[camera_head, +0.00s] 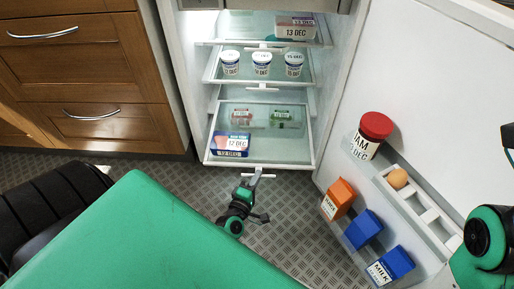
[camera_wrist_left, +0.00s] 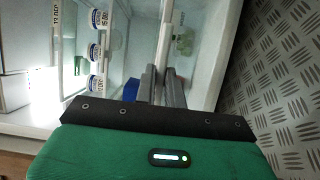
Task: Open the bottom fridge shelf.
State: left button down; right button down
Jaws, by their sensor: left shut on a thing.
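The open fridge's bottom shelf (camera_head: 210,152) is a white-framed tray, standing further forward than the shelves above. It holds a blue-and-pink box (camera_head: 231,144) at its front left and two clear packs (camera_head: 264,117) further back. A white T-shaped handle (camera_head: 263,176) sticks out at its front. My left gripper (camera_head: 250,184) is shut on this handle, just in front of the shelf. In the left wrist view the closed fingers (camera_wrist_left: 161,84) meet the white handle bar (camera_wrist_left: 165,42). My right gripper is outside the frames; part of my right arm shows at the right edge.
The fridge door (camera_head: 440,110) stands open at right, its racks holding a red-lidded jar (camera_head: 370,135), an egg (camera_head: 397,179) and cartons (camera_head: 364,229). Wooden drawers (camera_head: 85,85) stand left. The middle shelf holds white cups (camera_head: 262,64). Metal floor (camera_head: 285,215) is clear before the fridge.

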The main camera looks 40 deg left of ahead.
pick_arm(q)
jog(key=shift+s+d+f, duration=0.1)
jog(key=shift+s+d, duration=0.15)
jog(key=shift+s, duration=0.15)
jog(key=c, duration=1.5)
grip_release()
